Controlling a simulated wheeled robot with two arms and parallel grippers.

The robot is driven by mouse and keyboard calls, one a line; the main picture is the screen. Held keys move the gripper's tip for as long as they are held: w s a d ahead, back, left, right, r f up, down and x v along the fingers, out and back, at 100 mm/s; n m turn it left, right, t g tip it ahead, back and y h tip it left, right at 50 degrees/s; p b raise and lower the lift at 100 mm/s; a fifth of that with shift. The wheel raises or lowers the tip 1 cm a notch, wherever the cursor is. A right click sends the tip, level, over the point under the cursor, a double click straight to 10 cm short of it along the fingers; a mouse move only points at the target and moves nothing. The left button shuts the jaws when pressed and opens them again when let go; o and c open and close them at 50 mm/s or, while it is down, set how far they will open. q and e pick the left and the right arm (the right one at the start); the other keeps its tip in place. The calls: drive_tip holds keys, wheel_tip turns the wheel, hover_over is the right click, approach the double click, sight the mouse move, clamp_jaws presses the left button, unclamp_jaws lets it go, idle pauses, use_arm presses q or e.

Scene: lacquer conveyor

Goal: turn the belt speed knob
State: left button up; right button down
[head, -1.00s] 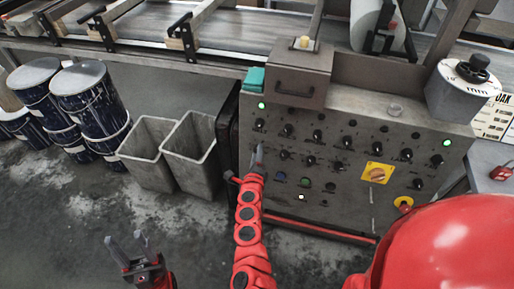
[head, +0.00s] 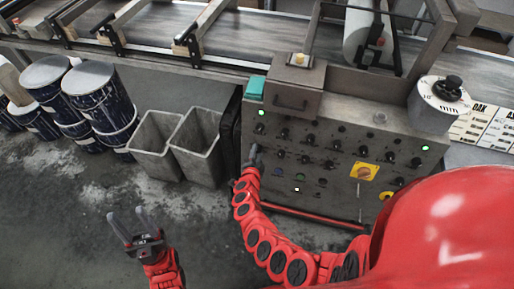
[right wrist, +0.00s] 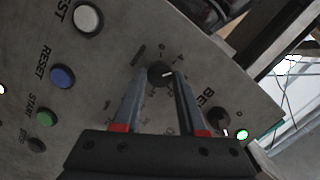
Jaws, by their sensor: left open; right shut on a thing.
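The grey control panel (head: 330,185) carries rows of small black knobs. My right gripper (head: 253,153) is at the panel's left side. In the right wrist view its two fingers (right wrist: 160,90) are shut on a small black knob (right wrist: 160,73) with a white pointer mark and a numbered scale around it. A partly readable label starting "BE" lies beside this knob, towards another black knob (right wrist: 221,119). I cannot read the label in full. In the head view the held knob is hidden by the gripper. My left gripper (head: 138,228) is open and empty over the floor.
Blue (right wrist: 62,76) and green (right wrist: 46,118) buttons and a lit green lamp (right wrist: 242,134) are near the held knob. Two grey bins (head: 195,145) and dark drums (head: 98,98) stand left of the panel. The conveyor (head: 150,42) runs behind.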

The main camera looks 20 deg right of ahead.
drive_tip(key=shift+a+n+g+p, duration=0.1)
drive_tip(key=shift+n+g+p, duration=0.2)
drive_tip(key=shift+n+p, duration=0.75)
drive_tip(key=shift+n, duration=0.35)
drive_tip(key=shift+f, duration=0.1)
drive_tip(key=shift+c, duration=2.4)
unclamp_jaws()
